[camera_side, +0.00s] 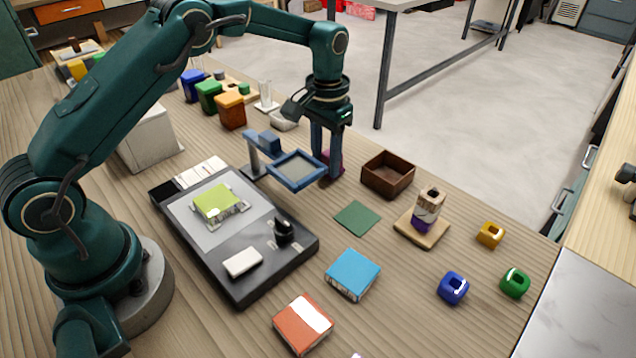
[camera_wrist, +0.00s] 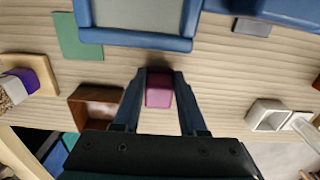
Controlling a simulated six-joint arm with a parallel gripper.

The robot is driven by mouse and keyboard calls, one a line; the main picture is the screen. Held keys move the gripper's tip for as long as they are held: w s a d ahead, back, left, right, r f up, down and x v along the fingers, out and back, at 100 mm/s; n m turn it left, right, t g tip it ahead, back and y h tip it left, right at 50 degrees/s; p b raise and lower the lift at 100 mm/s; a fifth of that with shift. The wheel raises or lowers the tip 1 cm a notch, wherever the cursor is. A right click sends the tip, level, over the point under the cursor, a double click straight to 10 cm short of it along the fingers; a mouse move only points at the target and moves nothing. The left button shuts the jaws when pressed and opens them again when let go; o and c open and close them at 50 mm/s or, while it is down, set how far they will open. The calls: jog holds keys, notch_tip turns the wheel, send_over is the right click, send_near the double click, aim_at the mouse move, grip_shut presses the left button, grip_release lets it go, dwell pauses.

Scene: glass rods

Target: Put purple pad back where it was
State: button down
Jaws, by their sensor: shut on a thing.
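The purple pad (camera_wrist: 159,90) is a small pinkish-purple block between my gripper's fingers in the wrist view. In the side view the pad (camera_side: 335,164) is a dark magenta shape, partly hidden by the fingers. My gripper (camera_side: 329,172) points down just right of a blue-framed grey screen (camera_side: 297,170) and is shut on the pad. In the wrist view my gripper (camera_wrist: 160,80) has one finger on each side of it. The pad is low, near the table; whether it touches the wood cannot be told.
An open brown box (camera_side: 388,174) stands close on the right. A flat green square (camera_side: 357,217) lies in front. A black tray (camera_side: 245,285) bears a lime block (camera_side: 216,202). A wooden base (camera_side: 420,233) carries a striped stack. Coloured jars (camera_side: 231,110) stand behind, left.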

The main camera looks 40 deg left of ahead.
aim_at(327, 155)
jog(key=shift+f, duration=0.3)
jog(key=shift+c, duration=2.3)
grip_release()
notch_tip(327, 155, up, 12)
jog(key=shift+r, duration=0.2)
